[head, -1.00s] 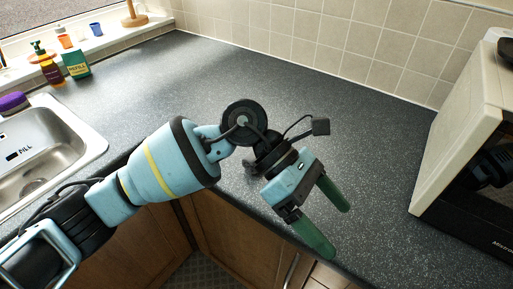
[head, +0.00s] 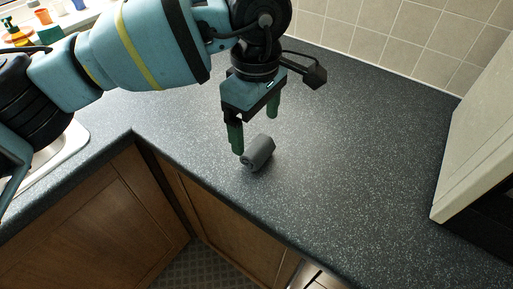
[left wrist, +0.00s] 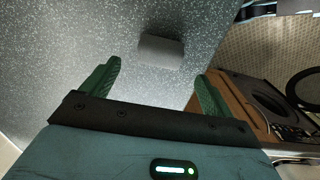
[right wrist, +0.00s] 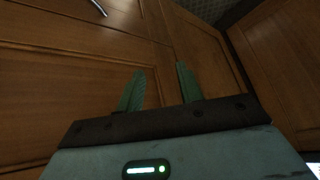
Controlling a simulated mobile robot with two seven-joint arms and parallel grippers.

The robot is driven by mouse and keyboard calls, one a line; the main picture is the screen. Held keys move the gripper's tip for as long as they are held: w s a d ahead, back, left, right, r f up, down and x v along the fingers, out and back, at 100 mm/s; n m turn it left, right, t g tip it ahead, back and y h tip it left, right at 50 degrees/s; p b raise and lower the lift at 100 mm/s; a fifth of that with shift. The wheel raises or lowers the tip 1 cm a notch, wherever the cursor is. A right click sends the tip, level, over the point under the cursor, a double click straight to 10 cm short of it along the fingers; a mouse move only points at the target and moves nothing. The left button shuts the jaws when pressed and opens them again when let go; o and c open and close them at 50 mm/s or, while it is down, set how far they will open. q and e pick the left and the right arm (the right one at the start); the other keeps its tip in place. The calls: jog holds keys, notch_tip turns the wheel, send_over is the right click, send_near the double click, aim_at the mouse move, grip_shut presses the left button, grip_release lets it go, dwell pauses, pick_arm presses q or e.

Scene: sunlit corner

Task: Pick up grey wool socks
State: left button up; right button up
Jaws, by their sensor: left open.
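The grey wool socks (head: 259,152) are a small dark grey roll lying on the speckled counter near its front edge. My left gripper (head: 255,132) is open and points down just above and behind the socks in the head view, with one finger close to their left side. In the left wrist view, the socks (left wrist: 161,51) lie beyond the fingertips of my left gripper (left wrist: 158,72), roughly centred between them, with nothing held. My right gripper (right wrist: 159,68) is open and empty in the right wrist view, facing wooden cupboard doors; it is not in the head view.
The dark counter (head: 350,150) is clear around the socks. A microwave (head: 475,150) stands at the right, and a tiled wall runs along the back. The sink (head: 62,143) is at the left, partly hidden by my arm. Wooden cupboards (head: 90,215) lie below the counter edge.

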aim_at(256, 143)
pick_arm(q)
jog(key=shift+f+p, duration=0.3)
jog(key=shift+f, duration=2.85)
jog(key=c, duration=1)
jog(key=shift+c, duration=0.2)
jog(key=shift+r, duration=0.1)
jog(key=shift+r, duration=0.5)
jog(key=shift+s+d+r, duration=0.1)
jog(key=shift+s+r, duration=0.15)
jog(key=shift+r, duration=0.35)
jog(key=shift+s+r, duration=0.2)
jog(key=shift+r, duration=0.4)
jog(key=s+r+b, duration=0.1)
jog(key=s, duration=1.4)
jog(key=shift+d+r+b, duration=0.15)
jog(key=shift+r+b, duration=0.1)
jog(key=shift+b, duration=0.15)
